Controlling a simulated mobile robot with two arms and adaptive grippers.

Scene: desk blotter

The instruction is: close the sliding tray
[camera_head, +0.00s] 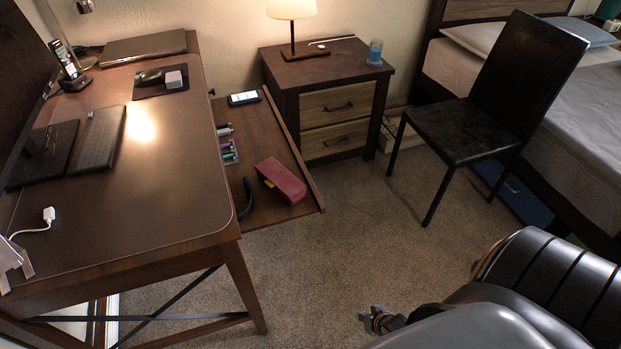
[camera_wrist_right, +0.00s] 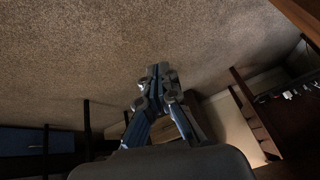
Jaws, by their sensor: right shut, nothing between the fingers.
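The sliding tray (camera_head: 262,135) is a brown wooden pull-out shelf. It sticks out from the right side of the desk (camera_head: 165,190) in the head view, with a raised lip along its outer edge. A dark red case (camera_head: 281,181), a phone (camera_head: 243,98), a small organizer with pens (camera_head: 228,150) and a black curved item (camera_head: 246,198) lie on it. My right gripper (camera_head: 378,320) is low at the bottom right, above the carpet and well apart from the tray. In the wrist view its fingers (camera_wrist_right: 158,85) are together and empty. My left gripper is not visible.
A nightstand (camera_head: 325,125) with a lamp (camera_head: 292,15) stands beyond the tray. A black chair (camera_head: 465,130) and a bed (camera_head: 585,120) are to the right. Carpet (camera_head: 330,255) lies clear between the tray and my right arm.

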